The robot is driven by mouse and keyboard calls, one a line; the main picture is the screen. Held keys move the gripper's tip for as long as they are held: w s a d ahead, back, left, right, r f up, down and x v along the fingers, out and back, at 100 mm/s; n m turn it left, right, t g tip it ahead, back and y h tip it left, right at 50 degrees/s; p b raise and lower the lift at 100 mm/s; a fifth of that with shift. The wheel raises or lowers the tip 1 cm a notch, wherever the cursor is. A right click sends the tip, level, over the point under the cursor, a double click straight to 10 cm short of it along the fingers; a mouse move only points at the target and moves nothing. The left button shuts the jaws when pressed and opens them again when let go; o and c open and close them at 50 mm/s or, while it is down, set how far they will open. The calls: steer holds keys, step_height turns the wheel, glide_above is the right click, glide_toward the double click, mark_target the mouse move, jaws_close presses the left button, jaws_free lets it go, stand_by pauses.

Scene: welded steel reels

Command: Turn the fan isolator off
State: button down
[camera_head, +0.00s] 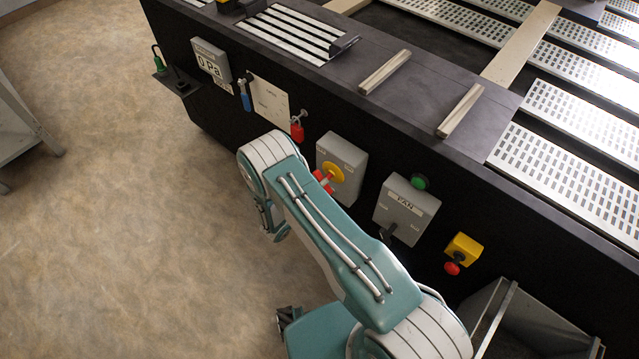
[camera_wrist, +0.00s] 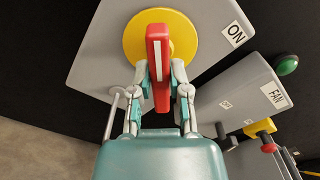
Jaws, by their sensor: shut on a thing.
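The isolator is a grey box (camera_head: 347,158) on the black side of the machine, with a yellow disc (camera_head: 334,172) and a red handle (camera_head: 323,181). In the wrist view the red handle (camera_wrist: 158,58) stands nearly upright in the picture across the yellow disc (camera_wrist: 187,38). An ON label (camera_wrist: 235,34) is at the box's right; no OFF label is readable there. My gripper (camera_wrist: 160,75) is shut on the red handle, one finger on each side. In the head view my arm hides the gripper.
To the right is a grey box labelled FAN (camera_head: 405,207) with a dark lever (camera_head: 388,234) and a green button (camera_head: 419,182). Beyond it is a yellow box (camera_head: 463,249) with a red button. A grey bin (camera_head: 525,325) stands below right.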

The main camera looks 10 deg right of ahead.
steer(key=shift+w+a+r+n, duration=0.1)
steer(key=shift+w+n, duration=0.2)
steer(key=c, duration=0.6)
jaws_free()
steer(key=v, duration=1.1)
steer(key=shift+s+a, duration=0.25)
steer(key=shift+a, duration=0.05)
